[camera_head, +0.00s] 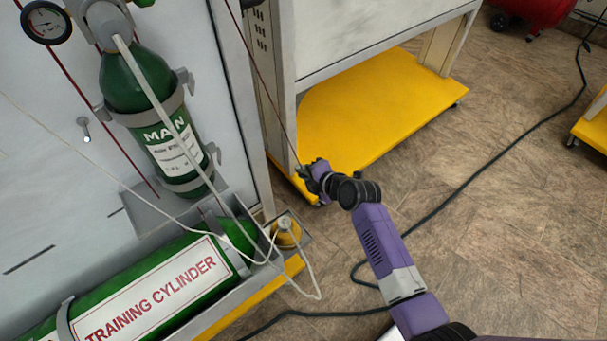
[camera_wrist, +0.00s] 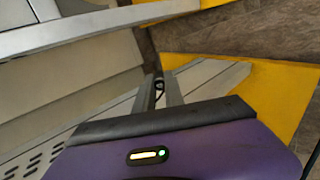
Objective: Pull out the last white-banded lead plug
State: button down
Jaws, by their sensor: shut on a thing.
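My gripper (camera_head: 301,172) is at the end of my purple arm, in front of the cabinet edge and above the yellow base. A thin dark red lead (camera_head: 262,82) runs from the top of the head view down to my fingers. In the wrist view my two grey fingers (camera_wrist: 159,84) are shut on a small dark plug (camera_wrist: 159,88) with a light patch. It is too small to tell whether that patch is a white band. The plug's socket cannot be made out in either view.
The green MAIN cylinder (camera_head: 143,84) is clamped upright on the panel at left. The green TRAINING CYLINDER (camera_head: 236,236) lies below it, with a pale hose (camera_head: 314,283) looping out. A dark cable (camera_head: 468,181) crosses the tiled floor.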

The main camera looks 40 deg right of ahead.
jog(key=c, duration=1.3)
grip_release()
jog(key=shift+c, duration=0.2)
jog(key=p+v, duration=0.1)
jog(key=v, duration=0.6)
jog(key=shift+s+r+p, duration=0.3)
